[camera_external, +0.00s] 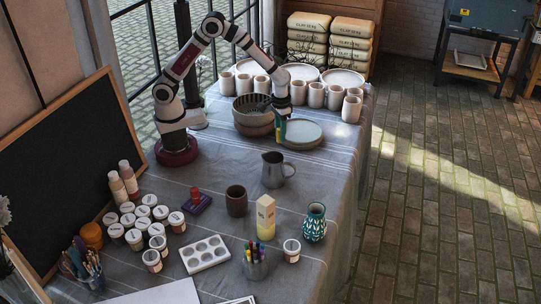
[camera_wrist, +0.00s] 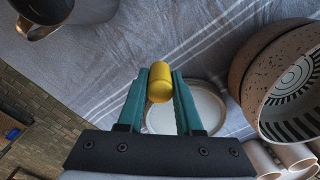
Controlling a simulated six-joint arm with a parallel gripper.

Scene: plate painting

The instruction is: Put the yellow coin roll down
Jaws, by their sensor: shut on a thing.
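The yellow coin roll (camera_wrist: 160,82) is a short yellow cylinder between the teal fingertips of my gripper (camera_wrist: 160,88) in the wrist view. My gripper is shut on it. In the outside view my gripper (camera_external: 280,131) points down at the left edge of a pale round plate (camera_external: 302,134), close to the cloth-covered table. The roll is too small there to make out clearly. The plate (camera_wrist: 208,108) shows behind the fingers in the wrist view, partly hidden by them. I cannot tell whether the roll touches the table.
Stacked speckled bowls (camera_external: 253,127) stand left of my gripper and close to it. Pale cups (camera_external: 316,95) line the back. A grey metal pitcher (camera_external: 274,170) stands in front. Bare tablecloth (camera_external: 225,165) lies left of the pitcher.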

